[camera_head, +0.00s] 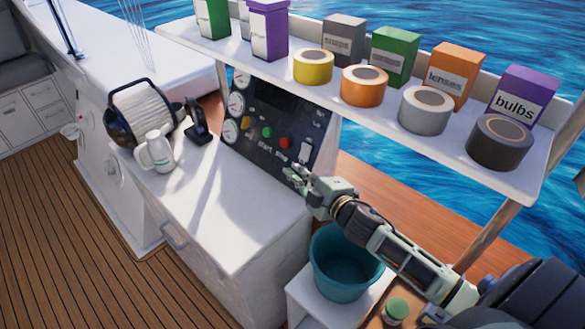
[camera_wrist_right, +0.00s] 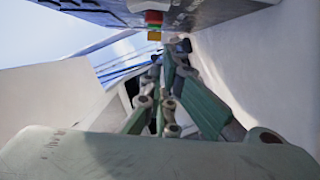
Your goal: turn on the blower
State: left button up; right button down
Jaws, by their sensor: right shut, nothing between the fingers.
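The dark control panel (camera_head: 262,115) stands upright at the back of the white counter. It carries a green button (camera_head: 266,132) and a red button (camera_head: 285,143) above the words start and stop. A pale switch (camera_head: 305,151) sits at the panel's right side; its position is too small to tell. My right gripper (camera_head: 297,176) is shut and empty at the panel's lower right, below that switch. I cannot tell whether it touches the panel. In the right wrist view, the fingers (camera_wrist_right: 165,88) point toward the panel, with the red button (camera_wrist_right: 154,17) above them. My left gripper is out of view.
A shelf (camera_head: 400,122) with boxes and tape rolls hangs above the panel. A black-and-white lantern-like device (camera_head: 145,112), a white jug (camera_head: 157,152) and a black handset (camera_head: 196,122) stand left. A teal bucket (camera_head: 340,285) is below my right arm. The counter's front is clear.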

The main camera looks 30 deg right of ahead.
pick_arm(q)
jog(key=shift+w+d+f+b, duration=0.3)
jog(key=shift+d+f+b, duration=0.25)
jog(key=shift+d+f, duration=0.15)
pick_arm(e)
jog(key=s, duration=0.6)
jog(key=shift+r, duration=0.4)
jog(key=shift+s, duration=0.1)
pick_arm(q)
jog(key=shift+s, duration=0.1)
pick_arm(e)
jog(key=shift+d, duration=0.1)
